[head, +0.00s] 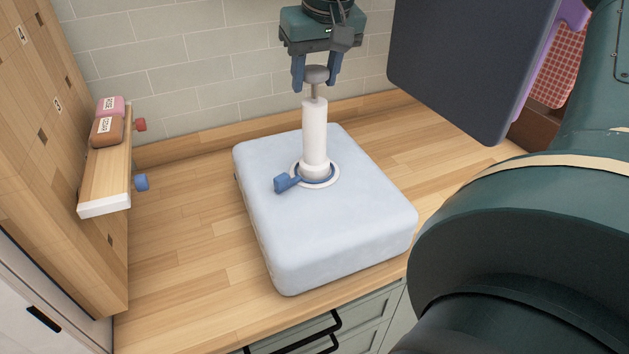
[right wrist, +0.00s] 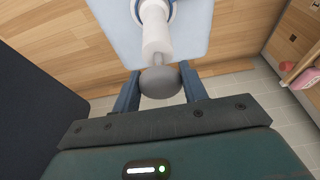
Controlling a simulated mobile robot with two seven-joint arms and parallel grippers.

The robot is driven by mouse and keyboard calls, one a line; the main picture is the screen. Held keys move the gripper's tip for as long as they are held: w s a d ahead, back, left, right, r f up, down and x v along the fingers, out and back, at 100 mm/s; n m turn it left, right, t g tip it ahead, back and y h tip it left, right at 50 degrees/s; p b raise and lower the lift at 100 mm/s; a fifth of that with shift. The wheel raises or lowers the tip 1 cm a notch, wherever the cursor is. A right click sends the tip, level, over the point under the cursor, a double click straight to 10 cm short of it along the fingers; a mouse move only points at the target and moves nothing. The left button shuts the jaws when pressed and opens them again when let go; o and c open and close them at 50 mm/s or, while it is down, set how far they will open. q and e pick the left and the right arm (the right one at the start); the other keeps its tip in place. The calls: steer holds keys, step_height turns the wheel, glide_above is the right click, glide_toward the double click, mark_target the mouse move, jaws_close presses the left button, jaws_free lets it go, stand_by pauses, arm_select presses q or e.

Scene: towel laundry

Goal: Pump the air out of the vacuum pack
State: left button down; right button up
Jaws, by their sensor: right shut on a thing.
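The vacuum pack (head: 350,225) is a puffy pale blue block lying on the wooden counter. A white hand pump (head: 314,128) stands upright on its round valve (head: 333,180), which has a blue ring and a blue lever (head: 287,183) at the left. The pump's thin rod shows above its body, topped by a grey knob (head: 316,74). My right gripper (head: 314,84) is above the pump, pointing down, shut on the knob. In the right wrist view the knob (right wrist: 160,82) sits between the fingers. My left gripper is not in view.
A wooden shelf (head: 106,180) at the left holds a pink and a brown soap bar, with a red and a blue peg beside it. A dark panel (head: 470,60) hangs at the upper right. The counter (head: 190,240) is clear left of the pack.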

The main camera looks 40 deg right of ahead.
steer(key=shift+r+p, duration=0.85)
steer(key=shift+r, duration=1.05)
steer(key=shift+f+b, duration=1.3)
steer(key=shift+f, duration=1.65)
steer(key=shift+r+p, duration=1.2)
steer(key=shift+r, duration=1.35)
